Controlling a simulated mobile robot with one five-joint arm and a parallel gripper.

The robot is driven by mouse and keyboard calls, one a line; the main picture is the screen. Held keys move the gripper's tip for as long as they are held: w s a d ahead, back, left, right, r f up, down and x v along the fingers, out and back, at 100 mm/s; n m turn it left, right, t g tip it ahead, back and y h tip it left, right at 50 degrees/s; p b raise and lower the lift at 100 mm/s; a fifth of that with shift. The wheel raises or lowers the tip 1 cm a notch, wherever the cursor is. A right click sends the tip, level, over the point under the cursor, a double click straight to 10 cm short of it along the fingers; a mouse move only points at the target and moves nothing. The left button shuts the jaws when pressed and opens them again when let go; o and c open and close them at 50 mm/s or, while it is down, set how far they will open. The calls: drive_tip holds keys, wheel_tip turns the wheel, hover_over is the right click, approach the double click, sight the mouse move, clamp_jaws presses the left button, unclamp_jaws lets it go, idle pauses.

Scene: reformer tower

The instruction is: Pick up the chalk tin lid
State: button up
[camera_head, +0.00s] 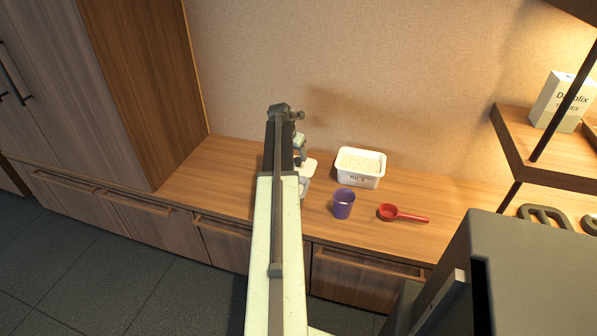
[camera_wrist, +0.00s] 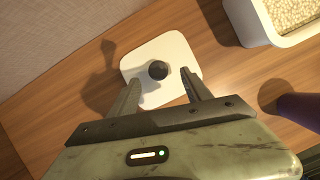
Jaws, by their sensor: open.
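The chalk tin lid appears to be the white rounded-square plate (camera_wrist: 165,48) with a round dark knob (camera_wrist: 157,70) in its middle, lying on the wooden counter. In the head view, part of the white lid (camera_head: 311,167) shows beside my arm; the rest is hidden behind it. My gripper (camera_wrist: 162,76) is open above the lid. Its two fingers are apart, one on each side of the knob in the wrist view, with nothing held. I cannot tell the exact height of the fingertips above the lid. In the head view, my gripper (camera_head: 300,150) is small and partly hidden.
A white tub of rice (camera_head: 361,168) stands right of the lid. A purple cup (camera_head: 344,204) and a red scoop (camera_head: 402,214) are nearer the counter's front edge. A wall is behind, a tall cabinet (camera_head: 150,90) left, and a shelf with a box (camera_head: 562,101) right.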

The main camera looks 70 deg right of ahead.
sight(298, 159)
drive_tip(key=b+x, duration=0.4)
drive_tip(key=x, duration=0.1)
drive_tip(key=shift+d+f+b, duration=0.3)
drive_tip(key=shift+r, duration=0.2)
clamp_jaws()
